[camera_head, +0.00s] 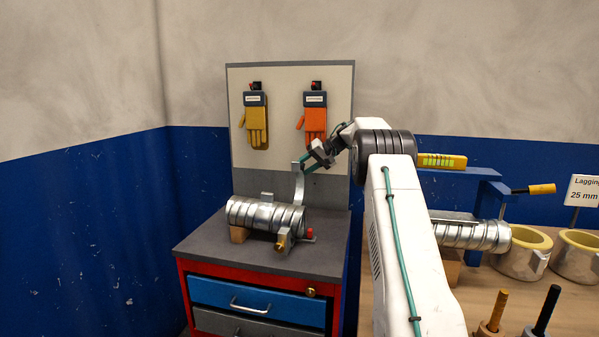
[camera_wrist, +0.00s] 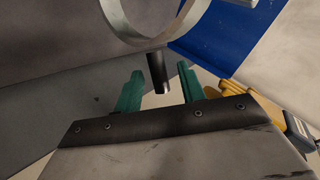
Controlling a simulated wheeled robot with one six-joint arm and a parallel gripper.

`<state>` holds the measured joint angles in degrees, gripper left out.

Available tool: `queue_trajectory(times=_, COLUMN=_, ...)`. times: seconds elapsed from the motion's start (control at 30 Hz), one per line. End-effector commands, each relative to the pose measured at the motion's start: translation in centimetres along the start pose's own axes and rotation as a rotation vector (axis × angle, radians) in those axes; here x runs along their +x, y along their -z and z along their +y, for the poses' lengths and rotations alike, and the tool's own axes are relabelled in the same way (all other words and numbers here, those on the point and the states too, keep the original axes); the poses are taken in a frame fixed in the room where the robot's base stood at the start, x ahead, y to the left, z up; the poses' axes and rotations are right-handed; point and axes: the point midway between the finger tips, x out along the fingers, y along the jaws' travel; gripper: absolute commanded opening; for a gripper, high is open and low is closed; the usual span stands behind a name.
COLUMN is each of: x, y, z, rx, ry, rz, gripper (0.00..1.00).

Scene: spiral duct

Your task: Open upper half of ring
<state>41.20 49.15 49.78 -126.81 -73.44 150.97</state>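The spiral duct (camera_head: 255,214), ribbed silver metal, lies on the grey cabinet top in the head view. The ring's upper half (camera_head: 299,186) is a grey curved strip standing swung up above the duct's right end. In the wrist view a grey curved band (camera_wrist: 187,22), seemingly this half, crosses the top, with a dark round handle (camera_wrist: 158,74) below it. My gripper (camera_head: 304,162) is at the top of the raised half. In the wrist view its green fingers (camera_wrist: 160,88) are apart, one on each side of the handle, with visible gaps. The ring's lower part is mostly hidden.
A brass fastener (camera_head: 283,241) and a red knob (camera_head: 310,233) sit low by the duct's right end. A board with yellow (camera_head: 257,125) and orange (camera_head: 315,127) gloves stands close behind my gripper. A workbench on the right holds another duct (camera_head: 470,235) and pale insulation shells (camera_head: 525,255).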

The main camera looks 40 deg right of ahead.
Motion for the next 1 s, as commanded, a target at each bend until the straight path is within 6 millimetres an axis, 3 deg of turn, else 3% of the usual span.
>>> queue_trajectory(times=0.2, x=-3.5, y=0.0, z=0.0, rx=0.0, ry=0.0, rz=0.001, gripper=0.4)
queue_trajectory(times=0.47, x=-4.1, y=0.0, z=0.0, rx=0.0, ry=0.0, rz=0.0, gripper=0.4)
queue_trajectory(times=0.5, x=-4.1, y=0.0, z=0.0, rx=0.0, ry=0.0, rz=0.0, gripper=0.37)
queue_trajectory(times=0.63, x=-5.2, y=0.3, z=-0.4, rx=-0.006, ry=-0.005, rz=0.013, gripper=0.01)
queue_trajectory(times=0.83, x=-9.7, y=0.0, z=-3.0, rx=-0.037, ry=-0.005, rz=0.064, gripper=0.0)
queue_trajectory(times=1.0, x=-12.7, y=-1.2, z=-4.6, rx=-0.286, ry=-0.01, rz=0.136, gripper=0.0)
